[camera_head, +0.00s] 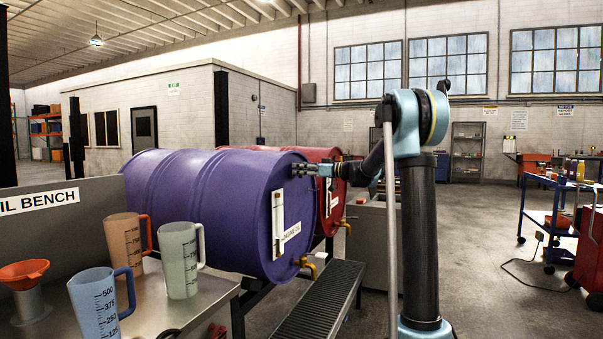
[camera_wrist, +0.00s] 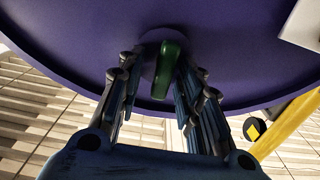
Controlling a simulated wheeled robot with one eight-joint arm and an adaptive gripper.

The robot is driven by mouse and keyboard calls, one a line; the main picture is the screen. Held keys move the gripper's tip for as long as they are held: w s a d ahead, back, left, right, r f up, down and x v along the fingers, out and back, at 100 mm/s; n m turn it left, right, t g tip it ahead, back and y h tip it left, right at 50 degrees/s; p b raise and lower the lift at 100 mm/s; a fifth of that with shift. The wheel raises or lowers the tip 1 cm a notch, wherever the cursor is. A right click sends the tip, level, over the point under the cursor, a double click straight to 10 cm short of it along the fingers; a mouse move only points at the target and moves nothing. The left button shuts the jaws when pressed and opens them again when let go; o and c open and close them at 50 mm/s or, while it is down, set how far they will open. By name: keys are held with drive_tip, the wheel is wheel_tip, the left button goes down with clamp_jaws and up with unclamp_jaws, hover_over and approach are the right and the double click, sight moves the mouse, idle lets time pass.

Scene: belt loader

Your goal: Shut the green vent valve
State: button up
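The green vent valve (camera_wrist: 166,72) shows in the wrist view as a slim green handle on a round purple boss, near the rim of the purple drum's end face (camera_wrist: 85,30). In the head view the purple drum (camera_head: 200,200) lies on its side, and I cannot make out the valve there. My gripper (camera_wrist: 162,85) is open, with one finger on each side of the green handle and a visible gap to each. In the head view my gripper (camera_head: 306,170) is at the upper part of the drum's end face. Whether the fingertips touch the drum is unclear.
A red drum (camera_head: 327,190) lies behind the purple one. A white gauge strip (camera_head: 279,220) and a yellow tap (camera_head: 305,266) are on the purple drum's face. A bench (camera_head: 165,305) with jugs and a funnel stands at left. A black grating (camera_head: 318,302) runs below the drums.

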clamp_jaws()
drive_tip(key=shift+w+m, duration=0.1)
drive_tip(key=shift+m, duration=0.3)
drive_tip(key=m, duration=0.3)
drive_tip(key=shift+w+d+m, duration=0.1)
drive_tip(key=shift+w+m, duration=0.1)
drive_tip(key=shift+m, duration=0.2)
drive_tip(key=m, duration=0.4)
drive_tip(key=f+m, duration=0.1)
drive_tip(key=m, duration=0.3)
drive_tip(key=w+m, duration=0.1)
drive_tip(key=m, duration=0.4)
drive_tip(key=shift+d+f, duration=0.2)
drive_tip(key=shift+m, duration=0.3)
